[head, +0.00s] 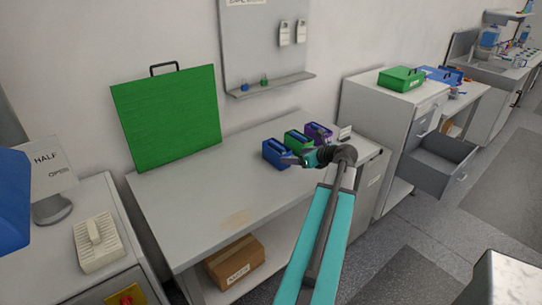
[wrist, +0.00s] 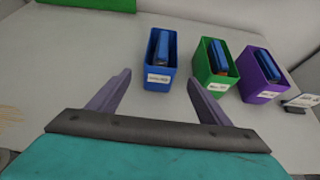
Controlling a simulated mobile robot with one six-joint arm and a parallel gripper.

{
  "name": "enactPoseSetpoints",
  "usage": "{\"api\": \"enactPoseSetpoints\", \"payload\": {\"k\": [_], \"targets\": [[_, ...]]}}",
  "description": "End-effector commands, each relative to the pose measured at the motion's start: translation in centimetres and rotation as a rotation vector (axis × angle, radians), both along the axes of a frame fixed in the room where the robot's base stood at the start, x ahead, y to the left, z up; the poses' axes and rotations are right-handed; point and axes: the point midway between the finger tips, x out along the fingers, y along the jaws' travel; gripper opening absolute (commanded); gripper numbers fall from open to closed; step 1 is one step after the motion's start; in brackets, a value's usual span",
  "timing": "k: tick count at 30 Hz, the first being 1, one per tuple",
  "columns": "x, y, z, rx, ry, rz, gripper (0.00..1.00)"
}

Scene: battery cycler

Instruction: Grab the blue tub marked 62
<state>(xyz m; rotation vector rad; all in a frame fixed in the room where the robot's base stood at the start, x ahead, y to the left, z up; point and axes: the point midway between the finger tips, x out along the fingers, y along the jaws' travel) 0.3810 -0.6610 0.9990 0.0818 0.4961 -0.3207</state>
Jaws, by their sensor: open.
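Three small tubs stand in a row on the grey bench. The blue tub (head: 273,154) is the leftmost; in the wrist view the blue tub (wrist: 160,62) has a white label on its near face and a blue block inside. The label's writing is too small to read. My gripper (head: 289,159) is at the near right of the blue tub in the head view. In the wrist view my gripper (wrist: 160,88) is open and empty, its fingers apart, with the blue tub just beyond and between them. I cannot tell whether they touch.
A green tub (wrist: 217,70) and a purple tub (wrist: 260,75) stand right of the blue one. A small label stand (wrist: 302,101) is farther right. A green panel (head: 168,118) leans at the back left. The bench's left part (head: 190,195) is clear. A drawer (head: 438,163) stands open at right.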

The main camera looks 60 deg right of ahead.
Motion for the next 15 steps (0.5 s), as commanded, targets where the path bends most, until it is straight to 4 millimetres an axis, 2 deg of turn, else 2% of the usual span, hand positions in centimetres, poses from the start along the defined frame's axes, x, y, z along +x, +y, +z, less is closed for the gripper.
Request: {"api": "enactPoseSetpoints", "payload": {"k": [10,15], "targets": [[0.3,0.0,-0.1,0.0,0.0,0.002,0.72],[1.4,-0.4,-0.5,0.001,0.0,0.003,0.72]]}}
